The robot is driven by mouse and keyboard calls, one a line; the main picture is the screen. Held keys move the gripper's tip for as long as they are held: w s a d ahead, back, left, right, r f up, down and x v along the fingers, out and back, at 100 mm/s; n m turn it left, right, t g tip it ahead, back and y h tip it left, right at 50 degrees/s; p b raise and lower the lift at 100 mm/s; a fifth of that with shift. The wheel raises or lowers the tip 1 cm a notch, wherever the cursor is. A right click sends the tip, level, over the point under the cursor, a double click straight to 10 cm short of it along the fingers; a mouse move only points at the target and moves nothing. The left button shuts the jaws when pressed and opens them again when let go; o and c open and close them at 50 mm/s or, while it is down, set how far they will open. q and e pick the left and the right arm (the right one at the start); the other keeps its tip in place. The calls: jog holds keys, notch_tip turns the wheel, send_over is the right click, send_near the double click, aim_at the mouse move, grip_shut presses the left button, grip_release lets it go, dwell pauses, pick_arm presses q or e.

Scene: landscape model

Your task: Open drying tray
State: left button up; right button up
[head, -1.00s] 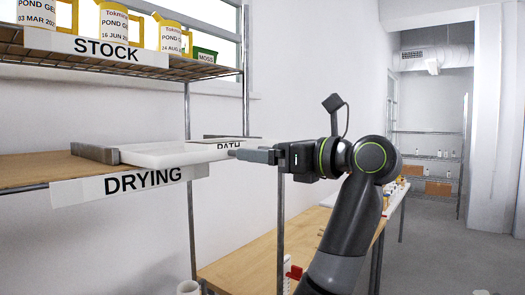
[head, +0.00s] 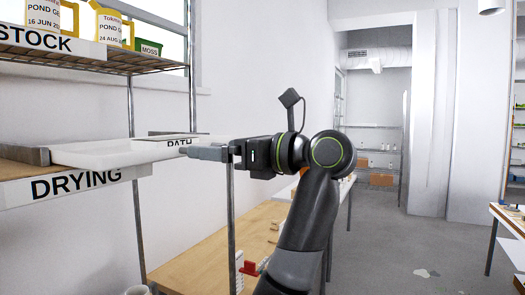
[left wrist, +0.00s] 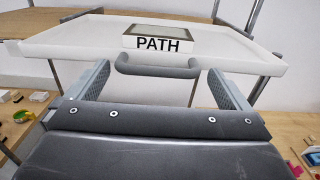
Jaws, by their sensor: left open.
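A shallow white tray (head: 85,153) lies on the shelf labelled DRYING (head: 76,186) in the head view. The tray fills the top of the left wrist view (left wrist: 80,36). A small block labelled PATH (left wrist: 158,42) sits at its front edge. Below the label is a grey bar handle (left wrist: 150,69). My left gripper (left wrist: 158,82) is open, with one finger on each side of the handle and a gap at both ends. In the head view, my left gripper (head: 186,151) is at the tray's front end. My right gripper is out of view.
A STOCK shelf (head: 80,58) with yellow containers (head: 103,28) and a green MOSS box (head: 148,47) is above. A metal shelf post (head: 134,110) stands close by. A wooden bench (head: 200,258) is below. Open grey floor (head: 400,240) lies to the right.

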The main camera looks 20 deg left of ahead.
pick_arm(q)
jog(key=s+d+b, duration=0.1)
jog(key=d+b, duration=0.1)
jog(key=d, duration=1.5)
jog(key=shift+s+d, duration=0.2)
jog(key=shift+d, duration=0.1)
